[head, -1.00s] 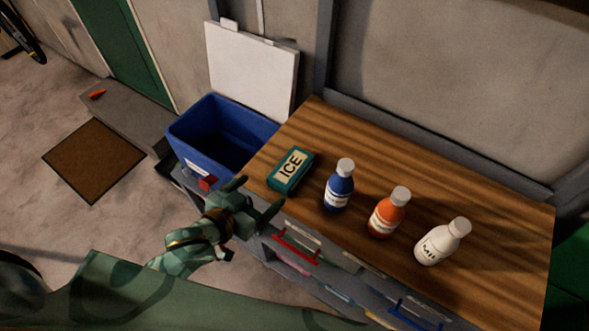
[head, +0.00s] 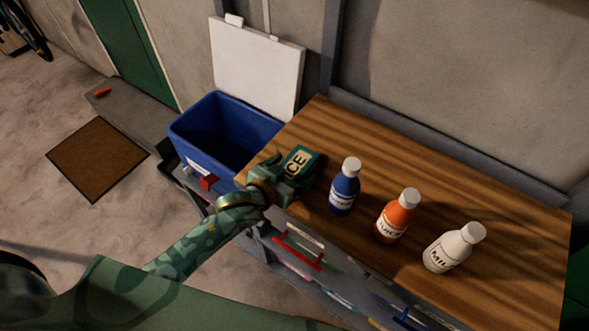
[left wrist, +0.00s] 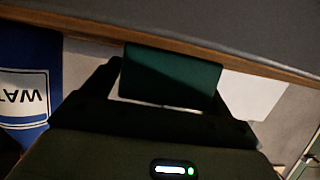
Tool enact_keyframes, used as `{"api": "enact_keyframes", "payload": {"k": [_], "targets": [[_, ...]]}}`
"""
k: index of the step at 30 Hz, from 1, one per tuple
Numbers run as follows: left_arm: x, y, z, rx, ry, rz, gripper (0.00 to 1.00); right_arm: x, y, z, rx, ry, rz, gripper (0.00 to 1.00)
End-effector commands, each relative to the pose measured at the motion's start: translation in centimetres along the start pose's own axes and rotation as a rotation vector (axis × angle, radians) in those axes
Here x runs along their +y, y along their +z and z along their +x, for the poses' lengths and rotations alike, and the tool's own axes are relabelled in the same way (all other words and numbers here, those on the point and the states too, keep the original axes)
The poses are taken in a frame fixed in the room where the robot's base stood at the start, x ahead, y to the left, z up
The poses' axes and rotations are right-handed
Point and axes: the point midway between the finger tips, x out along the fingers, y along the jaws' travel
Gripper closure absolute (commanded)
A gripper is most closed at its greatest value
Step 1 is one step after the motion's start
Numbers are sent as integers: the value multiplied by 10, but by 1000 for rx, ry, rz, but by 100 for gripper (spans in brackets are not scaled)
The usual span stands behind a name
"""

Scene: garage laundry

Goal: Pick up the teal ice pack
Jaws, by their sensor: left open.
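The teal ice pack (head: 302,161), with a pale label reading ICE, lies on the wooden worktop near its left front corner. My left gripper (head: 285,175) reaches over the worktop's edge, with its open fingers at the near end of the pack and hiding part of it. In the left wrist view, the pack (left wrist: 170,76) appears as a dark teal block between the fingers (left wrist: 168,105). I cannot tell whether the fingers touch it. My right gripper is not in view.
A blue water bottle (head: 344,187), an orange juice bottle (head: 397,216) and a white milk bottle (head: 453,248) stand in a row right of the pack. An open blue cooler (head: 193,146) with its white lid (head: 257,70) raised stands left of the worktop (head: 500,200).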

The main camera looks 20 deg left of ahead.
Motion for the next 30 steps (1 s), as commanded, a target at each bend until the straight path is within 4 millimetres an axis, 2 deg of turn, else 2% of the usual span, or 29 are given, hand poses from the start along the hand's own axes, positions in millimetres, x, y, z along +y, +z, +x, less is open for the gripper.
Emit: {"api": "enact_keyframes", "payload": {"k": [1, 7, 17, 23, 26, 30], "targets": [[0, 0, 0, 0, 0, 0, 15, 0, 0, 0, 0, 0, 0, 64], [0, 0, 0, 0, 0, 0, 70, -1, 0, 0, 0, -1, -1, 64], [0, -4, -2, 3, 0, 1, 71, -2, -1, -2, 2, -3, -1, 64], [0, -28, -11, 6, -1, 1, 71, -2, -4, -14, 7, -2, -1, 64], [-2, -41, -28, 4, -1, 1, 71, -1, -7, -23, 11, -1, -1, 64], [-5, -63, -70, 4, -1, 2, 71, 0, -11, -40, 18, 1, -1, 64]]}}
